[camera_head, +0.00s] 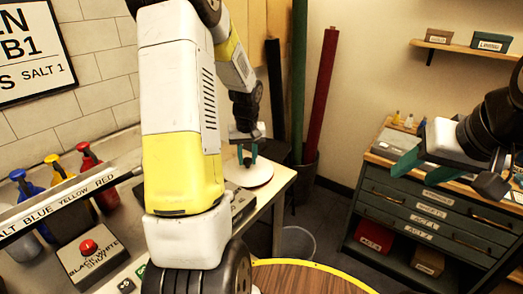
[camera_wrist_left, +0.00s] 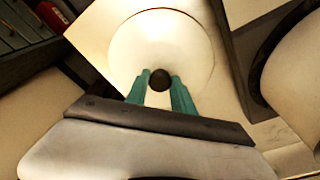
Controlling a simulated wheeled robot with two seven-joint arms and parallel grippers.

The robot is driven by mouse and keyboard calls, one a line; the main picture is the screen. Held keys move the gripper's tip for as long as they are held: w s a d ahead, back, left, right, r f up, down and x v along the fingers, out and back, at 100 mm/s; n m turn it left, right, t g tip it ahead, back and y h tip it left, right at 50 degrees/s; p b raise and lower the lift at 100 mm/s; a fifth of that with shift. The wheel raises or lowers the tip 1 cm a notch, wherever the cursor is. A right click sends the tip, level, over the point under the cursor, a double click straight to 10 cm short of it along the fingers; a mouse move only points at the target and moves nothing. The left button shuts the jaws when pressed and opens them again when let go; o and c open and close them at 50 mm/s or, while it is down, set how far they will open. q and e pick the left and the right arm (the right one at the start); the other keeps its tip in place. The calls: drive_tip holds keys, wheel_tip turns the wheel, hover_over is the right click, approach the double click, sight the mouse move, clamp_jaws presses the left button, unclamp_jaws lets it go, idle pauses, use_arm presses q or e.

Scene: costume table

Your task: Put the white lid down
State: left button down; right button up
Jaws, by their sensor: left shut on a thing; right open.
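The white lid (camera_wrist_left: 190,45) is a round pale disc with a dark knob (camera_wrist_left: 160,80) at its middle. In the left wrist view the teal fingers of my left gripper (camera_wrist_left: 160,88) are closed around the knob. In the head view the lid (camera_head: 256,178) shows under my left gripper (camera_head: 246,158), at the end of the light table. I cannot tell whether the lid touches the tabletop. My right gripper (camera_head: 400,160) is at the right, open and empty, in front of the drawer cabinet.
Blue, yellow and red pump bottles (camera_head: 84,160) stand at the left behind a label rail (camera_head: 75,205). A box with a red button (camera_head: 88,248) is nearby. A bucket (camera_head: 297,244) stands on the floor. A round wooden surface (camera_head: 310,280) is at the bottom. A drawer cabinet (camera_head: 430,205) is at the right.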

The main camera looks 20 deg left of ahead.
sight(249, 170)
use_arm(q)
drive_tip(key=shift+f, duration=0.15)
drive_tip(key=c, duration=1.1)
unclamp_jaws()
wheel_tip(249, 170, up, 11)
drive_tip(key=s, duration=0.1)
drive_tip(key=s+d+r+m+t+h, duration=0.1)
drive_tip(key=s+d+r+m, duration=0.1)
drive_tip(key=s, duration=0.5)
drive_tip(key=s+d+r+m+t+h, duration=0.1)
drive_tip(key=s+d+r+m+t, duration=0.1)
drive_tip(key=s+d+r, duration=0.2)
drive_tip(key=s+d+r+m+t+h, duration=0.1)
drive_tip(key=s+d+r, duration=0.3)
drive_tip(key=s, duration=0.6)
drive_tip(key=shift+s+d+m+t, duration=0.2)
drive_tip(key=shift+d, duration=0.5)
drive_tip(key=shift+s+d+m+t, duration=0.2)
drive_tip(key=shift+d, duration=0.45)
